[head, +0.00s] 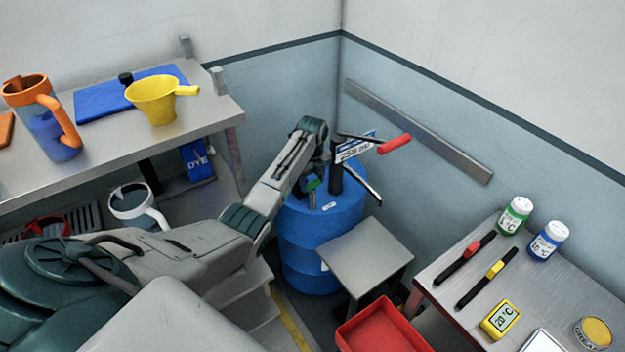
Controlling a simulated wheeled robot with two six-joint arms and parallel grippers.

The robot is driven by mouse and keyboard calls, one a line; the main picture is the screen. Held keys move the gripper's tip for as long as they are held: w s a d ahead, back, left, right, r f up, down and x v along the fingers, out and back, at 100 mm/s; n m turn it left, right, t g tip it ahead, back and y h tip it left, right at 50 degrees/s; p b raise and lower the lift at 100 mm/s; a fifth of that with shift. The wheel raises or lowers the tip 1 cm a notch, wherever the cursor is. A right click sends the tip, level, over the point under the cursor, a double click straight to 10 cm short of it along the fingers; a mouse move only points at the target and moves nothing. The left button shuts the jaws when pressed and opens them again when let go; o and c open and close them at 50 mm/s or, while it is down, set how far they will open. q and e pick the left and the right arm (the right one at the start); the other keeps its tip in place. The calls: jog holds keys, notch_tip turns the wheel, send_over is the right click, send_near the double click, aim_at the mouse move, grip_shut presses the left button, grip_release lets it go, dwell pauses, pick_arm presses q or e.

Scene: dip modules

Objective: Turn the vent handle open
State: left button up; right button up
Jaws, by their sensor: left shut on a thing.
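A blue drum (318,242) stands on the floor in the corner. A small green vent handle (312,186) shows on its top, left of the dark pump post. My left arm reaches in from the left over the drum. My left gripper (314,173) points down at the drum top and is shut on the vent handle. The wrist hides most of the fingers and part of the handle, so its exact angle is hard to tell. My right gripper is not in view.
The pump's red crank grip (394,144), a label plate (356,147) and a spout (364,186) rise close right of my gripper. A grey stool (365,255) and red tray (383,328) stand in front. Benches flank the drum left and right.

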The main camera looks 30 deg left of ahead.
pick_arm(q)
jog(key=n+p, duration=0.2)
jog(key=n, duration=0.1)
jog(key=shift+r+n, duration=0.15)
jog(key=shift+n, duration=0.25)
jog(key=n+p, duration=0.2)
jog(key=n, duration=0.3)
jog(key=shift+p, duration=0.3)
jog(key=n+p, duration=0.1)
jog(key=n, duration=0.6)
jog(key=shift+n, duration=0.7)
jog(key=o, duration=1)
